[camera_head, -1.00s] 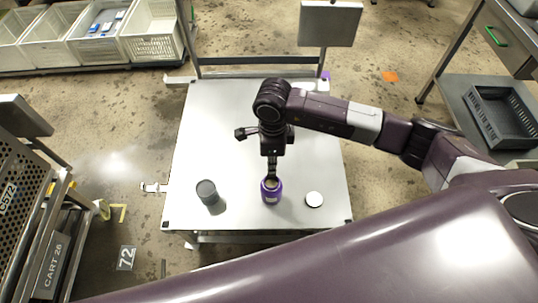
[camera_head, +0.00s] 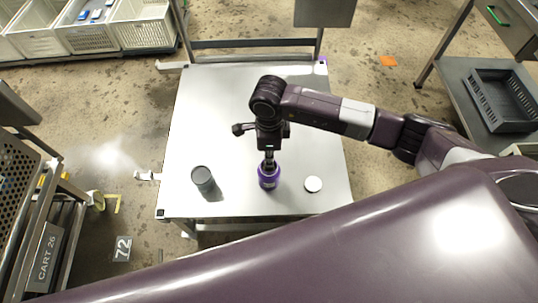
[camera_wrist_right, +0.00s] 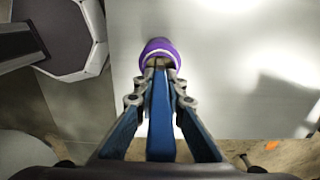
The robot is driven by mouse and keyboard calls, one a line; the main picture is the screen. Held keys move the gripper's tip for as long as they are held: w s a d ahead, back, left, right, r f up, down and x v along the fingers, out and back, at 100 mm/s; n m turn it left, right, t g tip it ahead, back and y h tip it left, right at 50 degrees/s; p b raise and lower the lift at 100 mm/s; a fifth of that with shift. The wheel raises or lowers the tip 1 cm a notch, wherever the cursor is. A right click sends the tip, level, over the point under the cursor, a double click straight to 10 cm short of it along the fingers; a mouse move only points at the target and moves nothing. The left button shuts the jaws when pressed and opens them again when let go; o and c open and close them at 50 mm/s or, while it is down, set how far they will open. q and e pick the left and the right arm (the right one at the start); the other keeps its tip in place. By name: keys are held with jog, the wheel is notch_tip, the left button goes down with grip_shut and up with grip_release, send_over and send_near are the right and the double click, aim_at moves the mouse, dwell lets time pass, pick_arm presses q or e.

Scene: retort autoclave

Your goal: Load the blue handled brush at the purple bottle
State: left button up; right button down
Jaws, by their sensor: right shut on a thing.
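The purple bottle (camera_head: 269,180) stands upright on the white table, near its front edge. My right gripper (camera_head: 269,160) points down over the bottle's mouth. In the right wrist view, a blue handle (camera_wrist_right: 161,115), which looks like the blue handled brush, runs between the two fingers, and the gripper (camera_wrist_right: 161,66) is shut on it. The bottle's purple rim (camera_wrist_right: 160,46) shows just beyond the fingertips. The brush's far end is hidden by the fingers and bottle, so I cannot tell how deep it sits. My left gripper is not in view.
White crates (camera_head: 140,27) are at the back left. A black tray (camera_head: 503,98) sits on the right side unit.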

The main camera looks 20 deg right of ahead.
jog(key=shift+f+b, duration=0.6)
jog(key=shift+b, duration=0.05)
dwell(2.1)
jog(key=shift+r, duration=0.1)
jog(key=shift+r+p, duration=2.15)
jog(key=shift+r, duration=1.3)
